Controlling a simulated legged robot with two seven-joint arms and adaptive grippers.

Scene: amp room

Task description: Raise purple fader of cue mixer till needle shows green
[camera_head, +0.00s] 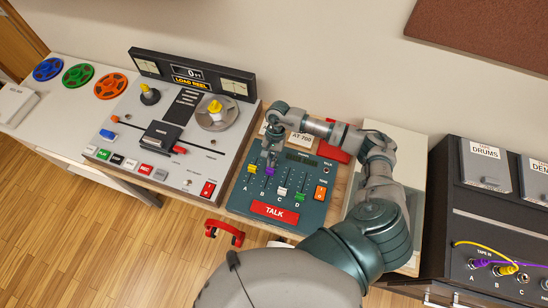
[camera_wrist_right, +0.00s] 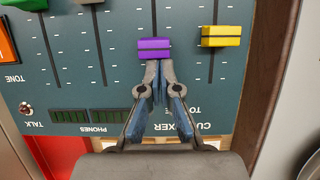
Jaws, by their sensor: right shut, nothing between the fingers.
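The cue mixer (camera_head: 322,200) is a blue-green panel with a red TALK bar and sliders marked A to D. Its purple fader (camera_head: 269,171) is in slot B and also shows in the right wrist view (camera_wrist_right: 154,48). My right gripper (camera_head: 272,157) is shut and empty, at the far side of the purple cap. In the right wrist view its fingertips (camera_wrist_right: 158,68) are right at the cap's lower edge; I cannot tell if they touch. Two needle meters, left (camera_head: 147,66) and right (camera_head: 237,87), stand on the deck behind; their needles are too small to read. My left gripper is out of view.
A yellow fader (camera_head: 252,169) sits close beside the purple one, and white (camera_head: 281,191) and green (camera_head: 300,197) faders are to its right. The tape deck (camera_head: 130,115) stands left of the mixer, and a dark patch unit (camera_head: 480,220) with cables stands right.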

